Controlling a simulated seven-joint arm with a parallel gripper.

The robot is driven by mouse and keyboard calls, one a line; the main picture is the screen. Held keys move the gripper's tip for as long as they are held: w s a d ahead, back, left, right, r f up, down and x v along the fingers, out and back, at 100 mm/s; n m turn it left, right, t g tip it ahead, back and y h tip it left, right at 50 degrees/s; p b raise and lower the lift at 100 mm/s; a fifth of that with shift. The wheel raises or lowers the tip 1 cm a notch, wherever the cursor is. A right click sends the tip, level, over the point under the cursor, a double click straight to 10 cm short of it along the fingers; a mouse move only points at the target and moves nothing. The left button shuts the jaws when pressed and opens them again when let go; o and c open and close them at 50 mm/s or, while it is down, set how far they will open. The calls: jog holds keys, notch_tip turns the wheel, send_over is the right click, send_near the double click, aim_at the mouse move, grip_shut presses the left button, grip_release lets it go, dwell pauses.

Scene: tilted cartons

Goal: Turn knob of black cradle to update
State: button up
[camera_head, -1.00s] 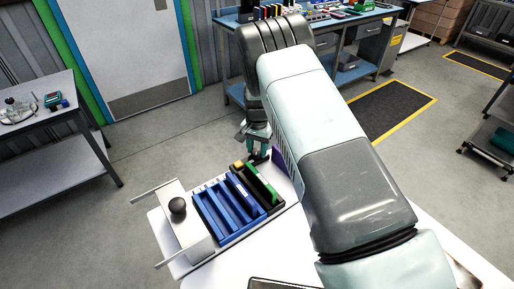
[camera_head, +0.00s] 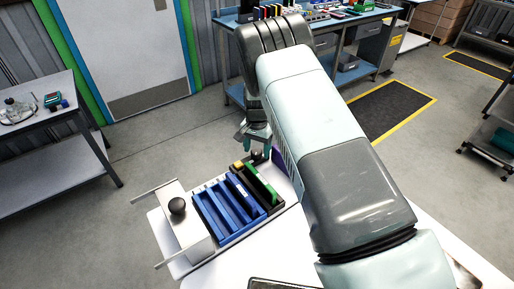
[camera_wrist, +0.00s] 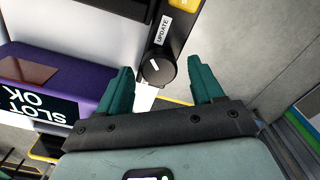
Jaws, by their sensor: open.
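The black cradle (camera_head: 277,207) stands on the white table and holds a green board (camera_head: 262,184). Its dark round knob (camera_head: 257,156) is at the far end. In the wrist view the knob (camera_wrist: 160,75) shows a short white line slanting to the upper left, beside a white UPDATE label (camera_wrist: 162,30). My gripper (camera_head: 255,138) hangs above the knob in the head view. Its teal fingers (camera_wrist: 161,67) are open and appear on either side of the knob, apart from it.
A purple box (camera_wrist: 58,75) with a screen reading "SLOT OK" is beside the cradle. A blue rack (camera_head: 222,212) and a metal piece with a black ball handle (camera_head: 177,206) are to the left.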

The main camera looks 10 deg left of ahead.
notch_tip(320, 180, up, 11)
dwell(0.5)
notch_tip(320, 180, up, 16)
jog(key=f+t, duration=0.1)
send_over(257, 151)
jog(key=s+d, duration=0.3)
jog(key=d, duration=0.4)
jog(key=s+d+r+n+t+y, duration=0.1)
jog(key=s+d+r, duration=0.5)
jog(key=s+r, duration=0.3)
jog(key=s+d+r+t, duration=0.1)
jog(key=s+d+r, duration=0.1)
jog(key=s, duration=0.5)
jog(key=s+d+r+n+t, duration=0.1)
jog(key=s+d, duration=0.3)
jog(key=s, duration=0.4)
jog(key=s+d+r+n+t+h, duration=0.1)
jog(key=s+d+r, duration=0.2)
jog(key=s, duration=0.4)
jog(key=shift+s+t, duration=0.2)
jog(key=shift+t, duration=0.1)
